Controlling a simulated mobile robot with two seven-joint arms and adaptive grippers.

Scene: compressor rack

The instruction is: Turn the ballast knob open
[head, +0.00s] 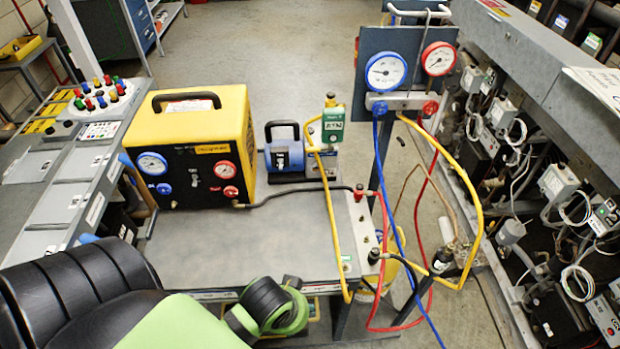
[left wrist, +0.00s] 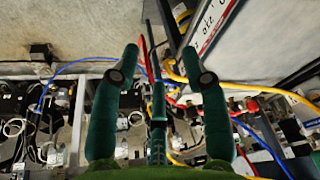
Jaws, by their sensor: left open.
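A blue and grey vacuum pump (head: 284,160) with a dark handle stands at the back of the grey bench top, right of the yellow machine. I cannot make out which part is the ballast knob. My right gripper is in neither view.
The yellow machine (head: 195,145) stands on the bench top (head: 250,235). A gauge stand (head: 408,65) with blue, red and yellow hoses rises at the bench's right edge. The compressor rack (head: 560,130) fills the right. A black hose crosses the bench in front of the pump.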

